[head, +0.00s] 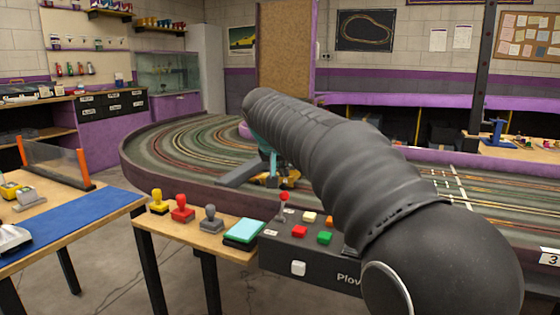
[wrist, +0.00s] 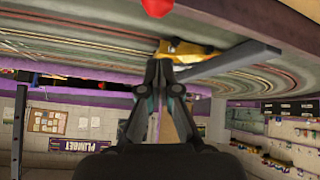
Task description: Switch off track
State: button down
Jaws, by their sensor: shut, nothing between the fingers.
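The slot track (head: 150,152) is a large oval with several coloured lanes and a purple outer wall. A dark control box (head: 300,253) stands in front of it, partly hidden by my arm. On its top are a lever with a red ball knob (head: 284,197), a red button (head: 299,232), a green button (head: 325,238), a cream button and an orange button. A white button (head: 298,268) is on its front. My gripper (head: 272,182) is shut and empty, behind the lever in the head view. In the wrist view my gripper (wrist: 165,65) is apart from the red knob (wrist: 157,7).
A yellow object (head: 290,177) and a grey bar (head: 240,173) are close to my gripper. Left of the box, a small table holds yellow, red and grey stamps (head: 182,208) and a teal pad (head: 244,231). A table with a blue mat (head: 70,222) stands farther left.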

aim_at(282, 206)
jog(key=shift+x, duration=1.15)
jog(key=shift+s+f+b, duration=0.1)
jog(key=shift+s+f, duration=0.15)
jog(key=shift+s, duration=0.4)
jog(key=shift+s+f+b, duration=0.1)
jog(key=shift+s+f, duration=0.15)
jog(key=shift+s, duration=0.35)
jog(key=shift+s+f+b, duration=0.1)
jog(key=shift+s+f, duration=0.15)
jog(key=shift+s, duration=0.4)
jog(key=shift+s+f+b, duration=0.1)
jog(key=shift+b, duration=0.55)
